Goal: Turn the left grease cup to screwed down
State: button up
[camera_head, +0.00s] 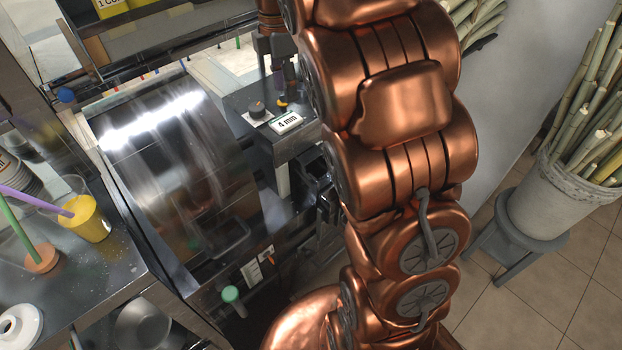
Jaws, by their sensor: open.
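My gripper (278,72), dark grey at the end of my copper arm, points down over the block at the right end of the press (190,150). It is open. A small orange-yellow piece (282,101) shows just under its fingertips; I cannot tell whether it is a grease cup or whether the fingers touch it. A black round knob (257,108) stands on a white plate to the left of the fingers. No grease cup can be clearly made out, and my arm hides much of the press's right side.
A "4 mm" label (287,123) lies beside the knob. A green-capped lever (231,294) stands at the press's front. The left steel counter (110,262) holds a yellow cup (87,220). A cane bucket (552,205) stands on a stool at right.

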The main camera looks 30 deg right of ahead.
jog(key=s+a+f+m, duration=0.2)
jog(key=s+m, duration=0.4)
jog(key=s, duration=0.4)
jog(key=s+a+f+m, duration=0.3)
jog(key=s+m, duration=0.3)
jog(key=s, duration=0.4)
jog(key=shift+s+a+f+g+b, duration=0.15)
jog(key=shift+s+a+g+b, duration=0.2)
jog(key=shift+a, duration=0.3)
jog(key=s+a+f+m, duration=0.1)
jog(key=s+f+m, duration=0.3)
jog(key=s, duration=0.6)
jog(key=shift+a+f+m, duration=0.3)
jog(key=shift+a+m, duration=0.1)
jog(key=shift+m, duration=0.3)
